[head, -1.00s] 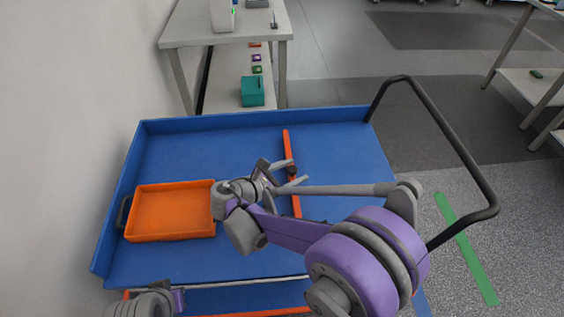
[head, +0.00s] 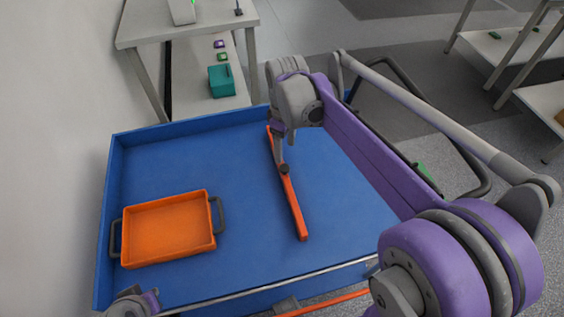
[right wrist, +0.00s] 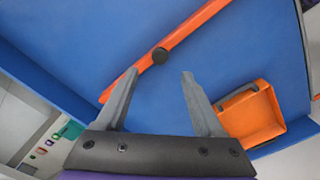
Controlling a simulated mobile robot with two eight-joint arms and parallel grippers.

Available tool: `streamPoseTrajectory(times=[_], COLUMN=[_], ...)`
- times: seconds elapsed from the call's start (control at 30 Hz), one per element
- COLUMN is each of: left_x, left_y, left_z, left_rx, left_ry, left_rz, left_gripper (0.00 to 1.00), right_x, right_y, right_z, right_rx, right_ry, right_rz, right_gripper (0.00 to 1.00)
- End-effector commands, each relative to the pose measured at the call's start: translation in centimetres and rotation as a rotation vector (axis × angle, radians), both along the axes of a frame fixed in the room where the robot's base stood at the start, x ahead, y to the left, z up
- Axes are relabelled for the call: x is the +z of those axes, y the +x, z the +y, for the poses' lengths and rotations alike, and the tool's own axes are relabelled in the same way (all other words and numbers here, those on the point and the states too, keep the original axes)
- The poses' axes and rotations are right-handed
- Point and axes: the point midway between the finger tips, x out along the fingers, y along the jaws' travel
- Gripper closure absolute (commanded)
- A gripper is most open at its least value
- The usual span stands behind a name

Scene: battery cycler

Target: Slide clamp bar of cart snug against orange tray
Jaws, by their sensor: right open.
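The orange clamp bar (head: 292,203) lies across the blue cart (head: 240,150), with a dark round knob (head: 284,169) near its middle. The orange tray (head: 168,229) sits to its left in the cart, its two dark handles showing. A wide strip of bare blue floor separates bar and tray. My right gripper (head: 281,150) is over the bar's far half, close to the knob. In the right wrist view the right gripper (right wrist: 160,73) is open and empty, and the knob (right wrist: 160,55) shows just past its fingertips. I cannot tell whether it touches the bar. My left gripper is not clearly seen.
The cart has raised blue walls and a black push handle (head: 478,180) on the right, partly behind my right arm. A grey table (head: 190,34) with a teal box (head: 221,81) on its lower shelf stands beyond. A white wall is at the left.

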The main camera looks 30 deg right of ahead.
Motion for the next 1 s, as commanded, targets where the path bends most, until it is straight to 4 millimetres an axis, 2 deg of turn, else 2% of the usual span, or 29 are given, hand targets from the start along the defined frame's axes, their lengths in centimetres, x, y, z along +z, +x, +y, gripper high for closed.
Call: streamPoseTrajectory(times=[0.03,0.2,0.4,0.57,0.83,1.0], left_x=[-0.2,-0.6,-0.8,-0.9,-0.9,-0.9], left_y=[0.0,-0.1,-0.1,-0.1,-0.1,-0.1], left_z=[0.0,0.0,0.0,0.0,0.0,0.0], left_rx=[0.0,0.0,0.0,0.0,0.0,0.0], left_ry=[0.0,0.0,0.0,0.0,0.0,0.0], left_rz=[0.001,0.002,0.003,0.003,0.003,0.003], left_gripper=[1.0,1.0,1.0,1.0,1.0,1.0], right_x=[-1.2,-4.5,-7.2,-8.1,-8.2,-8.2], right_y=[0.0,0.0,0.1,0.0,0.0,0.0], right_z=[0.0,0.0,0.0,0.0,0.0,0.0], right_rx=[0.001,0.002,0.003,0.003,0.004,0.004], right_ry=[0.0,-0.001,-0.001,-0.001,-0.001,-0.001], right_rz=[0.0,0.0,0.0,0.0,0.0,0.0], right_gripper=[0.31,0.31,0.31,0.31,0.31,0.61])
